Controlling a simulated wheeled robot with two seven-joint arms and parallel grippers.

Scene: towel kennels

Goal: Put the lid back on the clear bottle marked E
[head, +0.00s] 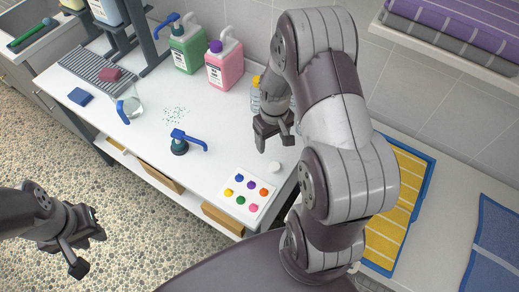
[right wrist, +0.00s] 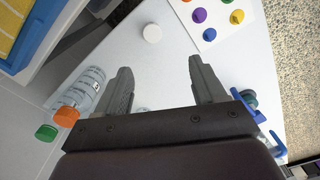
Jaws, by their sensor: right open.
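A small round white lid (head: 274,166) lies flat on the white table near the color card; it also shows in the right wrist view (right wrist: 152,33). My right gripper (head: 273,142) is open and empty above the table, just behind the lid. Clear bottles stand near the wall, partly hidden by my right arm. One has a yellow cap (head: 256,80). In the right wrist view a clear labelled bottle (right wrist: 92,84) stands at the left, near an orange cap (right wrist: 66,116) and a green cap (right wrist: 46,132). I cannot read an E. My left gripper (head: 90,252) is open and empty, away from the table.
A card with colored knobs (head: 250,192) lies at the table's front right. Green (head: 187,50) and pink (head: 226,66) jugs stand at the back.

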